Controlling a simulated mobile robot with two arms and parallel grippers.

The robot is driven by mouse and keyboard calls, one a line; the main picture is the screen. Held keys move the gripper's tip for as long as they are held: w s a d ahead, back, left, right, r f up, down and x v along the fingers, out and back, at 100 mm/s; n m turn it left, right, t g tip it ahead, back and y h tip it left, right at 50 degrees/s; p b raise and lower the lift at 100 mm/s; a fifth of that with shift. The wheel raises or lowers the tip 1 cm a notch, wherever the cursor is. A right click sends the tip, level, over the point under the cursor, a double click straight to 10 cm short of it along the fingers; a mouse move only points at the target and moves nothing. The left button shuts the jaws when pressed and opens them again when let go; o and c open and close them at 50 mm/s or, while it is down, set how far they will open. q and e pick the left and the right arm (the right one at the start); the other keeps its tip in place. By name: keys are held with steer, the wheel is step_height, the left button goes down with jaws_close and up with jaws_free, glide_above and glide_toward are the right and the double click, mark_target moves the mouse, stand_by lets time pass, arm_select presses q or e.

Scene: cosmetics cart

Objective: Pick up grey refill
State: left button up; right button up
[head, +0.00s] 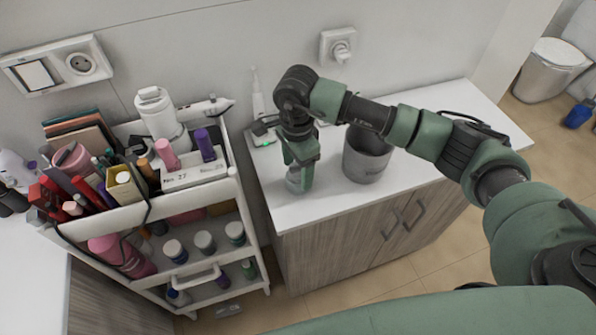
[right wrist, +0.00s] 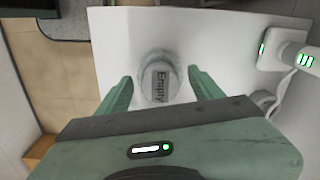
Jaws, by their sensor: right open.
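A small round grey container (head: 294,182) stands on the white counter near its left front corner. In the right wrist view the container (right wrist: 157,62) shows from above with a label reading "Empty". My right gripper (head: 299,168) points down over it and partly hides it in the head view. In the right wrist view the open fingers (right wrist: 160,77) lie on either side of the container, not visibly touching it. Several jars with greyish lids (head: 205,241) stand on the cart's lower shelf. My left gripper is not in view.
A grey bin (head: 366,156) stands on the counter right of my right gripper. A charger with a white toothbrush (head: 258,106) is behind the gripper. The crowded white cart (head: 196,194) is to the left. The counter's front right is clear.

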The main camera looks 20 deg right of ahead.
mark_target(297, 169)
steer(key=c, duration=1.4)
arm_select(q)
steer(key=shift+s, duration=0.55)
arm_select(e)
steer(key=shift+c, duration=0.2)
